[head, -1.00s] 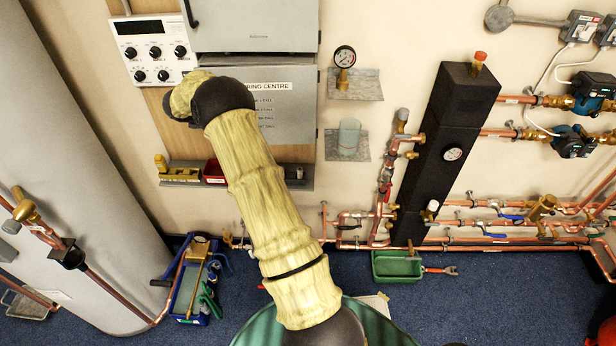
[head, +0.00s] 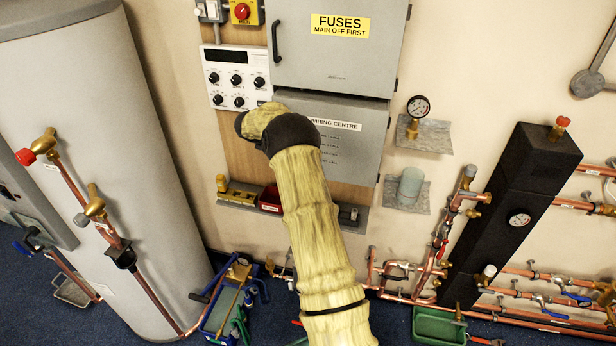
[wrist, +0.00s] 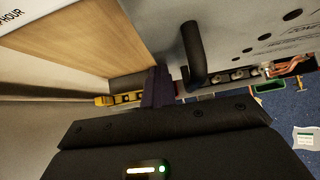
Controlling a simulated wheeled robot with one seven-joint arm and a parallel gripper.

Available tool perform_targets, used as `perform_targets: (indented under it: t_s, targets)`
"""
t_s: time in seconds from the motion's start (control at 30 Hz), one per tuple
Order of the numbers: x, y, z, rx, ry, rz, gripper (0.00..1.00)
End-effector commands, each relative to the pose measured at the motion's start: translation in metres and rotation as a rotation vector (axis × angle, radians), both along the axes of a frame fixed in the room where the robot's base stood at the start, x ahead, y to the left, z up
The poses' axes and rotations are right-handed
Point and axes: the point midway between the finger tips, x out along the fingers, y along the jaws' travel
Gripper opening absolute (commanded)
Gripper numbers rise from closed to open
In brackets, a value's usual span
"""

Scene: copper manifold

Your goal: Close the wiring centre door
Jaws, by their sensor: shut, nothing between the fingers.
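The wiring centre door (head: 350,150) is a grey panel with a white label, below the grey fuses box. My arm covers its left part in the head view. In the wrist view the door (wrist: 245,30) fills the upper right, with its black bar handle (wrist: 193,52) standing out. My gripper (wrist: 158,88) shows as dark, shut fingers just left of and below the handle, holding nothing. Contact with the door is unclear. In the head view the fingers are hidden behind my wrist.
The fuses box (head: 335,50) is directly above. A control panel (head: 237,78) is at left on the wooden board. A ledge below holds a yellow item (head: 237,194) and a red tray (head: 270,199). A gauge (head: 418,107) and copper pipes are at right.

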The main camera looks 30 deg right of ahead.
Motion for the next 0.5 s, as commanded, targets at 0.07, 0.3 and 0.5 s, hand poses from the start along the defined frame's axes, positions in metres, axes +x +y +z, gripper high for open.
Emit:
perform_targets:
  t_s: [0.07, 0.3, 0.5]
  targets:
    - [-0.004, -0.013, 0.006, -0.020, -0.005, -0.018, 0.00]
    - [-0.013, 0.004, 0.002, -0.016, -0.006, -0.014, 0.00]
    - [-0.025, 0.033, 0.007, -0.008, -0.008, -0.005, 0.00]
